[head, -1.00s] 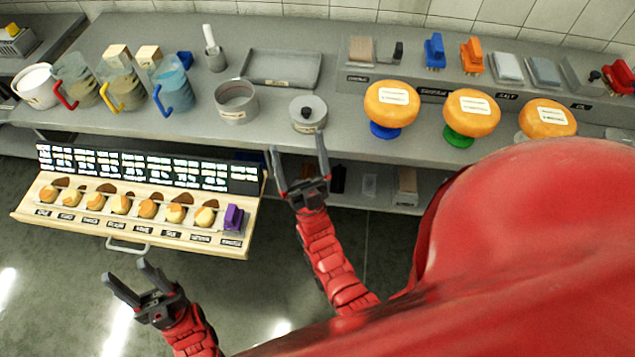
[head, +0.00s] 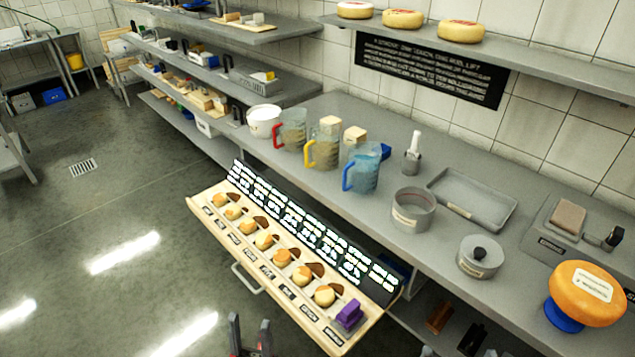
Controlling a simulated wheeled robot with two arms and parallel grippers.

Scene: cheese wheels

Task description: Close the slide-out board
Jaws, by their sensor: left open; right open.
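The slide-out board (head: 240,234) is pulled out from under the counter, over the floor. It is pale wood with a row of small cheese pieces, labels and a dark sign with white text along its back. A purple item (head: 349,314) sits at its right end. A metal handle (head: 246,279) is on its front edge. My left gripper (head: 250,330) is at the bottom edge of the head view, open and apart from the board, below the handle. My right gripper (head: 458,352) barely shows at the bottom edge, right of the board; only its fingertips are visible.
The grey counter (head: 400,150) above holds jugs, a round pot (head: 414,210), a lidded pot (head: 480,256), a tray (head: 472,198) and a cheese wheel on a blue stand (head: 585,293). Shelves stand at the back left. The floor (head: 110,240) left of the board is clear.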

